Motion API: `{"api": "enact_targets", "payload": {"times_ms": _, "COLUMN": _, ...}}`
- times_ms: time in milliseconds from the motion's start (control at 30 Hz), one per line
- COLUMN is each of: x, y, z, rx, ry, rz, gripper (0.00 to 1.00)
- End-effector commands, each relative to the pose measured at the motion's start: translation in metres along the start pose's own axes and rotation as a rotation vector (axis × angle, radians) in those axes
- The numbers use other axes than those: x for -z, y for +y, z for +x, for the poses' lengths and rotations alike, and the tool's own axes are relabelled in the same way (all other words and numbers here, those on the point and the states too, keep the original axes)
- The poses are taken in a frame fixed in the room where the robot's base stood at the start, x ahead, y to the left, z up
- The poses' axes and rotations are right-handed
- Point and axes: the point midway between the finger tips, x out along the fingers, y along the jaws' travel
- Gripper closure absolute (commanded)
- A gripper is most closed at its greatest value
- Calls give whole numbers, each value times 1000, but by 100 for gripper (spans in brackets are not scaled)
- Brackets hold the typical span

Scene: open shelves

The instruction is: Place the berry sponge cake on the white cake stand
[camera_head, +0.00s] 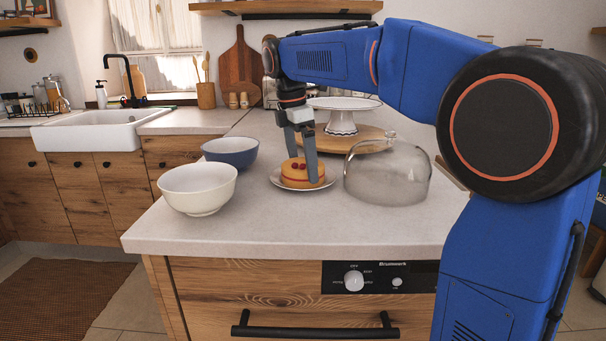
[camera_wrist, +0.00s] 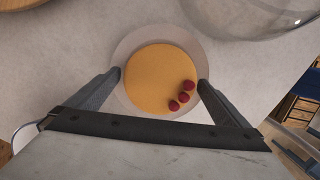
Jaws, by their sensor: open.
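The berry sponge cake (camera_head: 301,174) is a small round golden cake with red berries on top, sitting on a pale plate (camera_head: 276,181) on the counter. In the wrist view the cake (camera_wrist: 155,80) shows three berries near its right edge. My gripper (camera_head: 303,168) is pointing down at the cake; in the wrist view its open fingers (camera_wrist: 160,77) lie either side of the cake. Whether they touch it I cannot tell. The white cake stand (camera_head: 342,104) is upright on a round wooden board (camera_head: 374,136) behind the cake, partly hidden by my arm. Its top looks empty.
A clear glass dome (camera_head: 388,172) stands close right of the plate. A white bowl (camera_head: 197,188) and a blue bowl (camera_head: 230,152) are to the left. The front of the counter (camera_head: 290,225) is clear. Cutting boards (camera_head: 240,65) lean at the back.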

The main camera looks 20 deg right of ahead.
Motion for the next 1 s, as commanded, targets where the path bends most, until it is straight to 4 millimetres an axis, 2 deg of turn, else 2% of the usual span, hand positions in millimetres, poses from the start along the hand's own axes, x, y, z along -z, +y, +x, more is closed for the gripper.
{"api": "enact_targets", "payload": {"times_ms": 200, "x": 0, "y": 0, "z": 1, "rx": 0, "ry": 0, "rz": 0, "gripper": 0}}
{"api": "enact_targets", "payload": {"times_ms": 233, "x": 0, "y": 0, "z": 1, "rx": 0, "ry": 0, "rz": 0, "gripper": 2}}
{"api": "enact_targets", "payload": {"times_ms": 433, "x": 0, "y": 0, "z": 1, "rx": 0, "ry": 0, "rz": 0, "gripper": 50}}
{"api": "enact_targets", "payload": {"times_ms": 500, "x": 0, "y": 0, "z": 1, "rx": 0, "ry": 0, "rz": 0, "gripper": 58}}
{"api": "enact_targets", "payload": {"times_ms": 767, "x": -1, "y": 0, "z": -4, "rx": -1, "ry": 0, "rz": 0, "gripper": 58}}
{"api": "enact_targets", "payload": {"times_ms": 1000, "x": -6, "y": 1, "z": -38, "rx": -2, "ry": 0, "rz": 0, "gripper": 58}}
